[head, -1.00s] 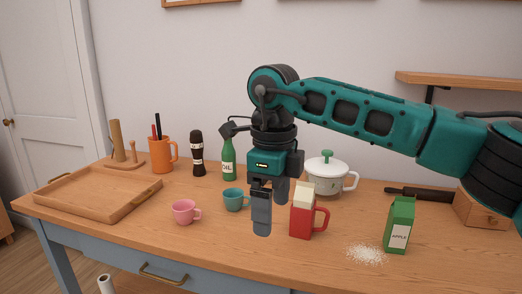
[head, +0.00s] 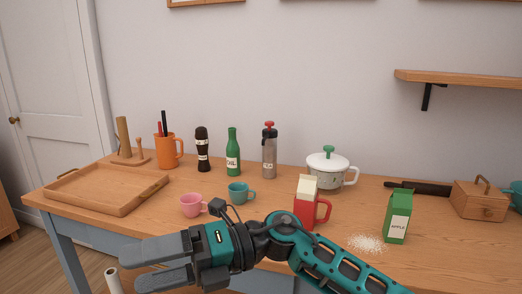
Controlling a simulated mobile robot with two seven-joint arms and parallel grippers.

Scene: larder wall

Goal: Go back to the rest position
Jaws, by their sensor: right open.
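My right gripper (head: 158,264) is low in the head view, in front of the table's front edge. Its two fingers point left, are apart, and hold nothing. My right arm comes in from the bottom right and hides part of the table front. My left gripper is not in view.
The wooden table (head: 270,205) holds a tray (head: 90,206), pink cup (head: 192,205), teal cup (head: 238,193), red jug (head: 306,210), green carton (head: 397,222), white pot (head: 328,171) and spilled white grains (head: 366,243). Bottles and an orange mug (head: 165,152) stand behind. A shelf (head: 460,81) juts from the wall.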

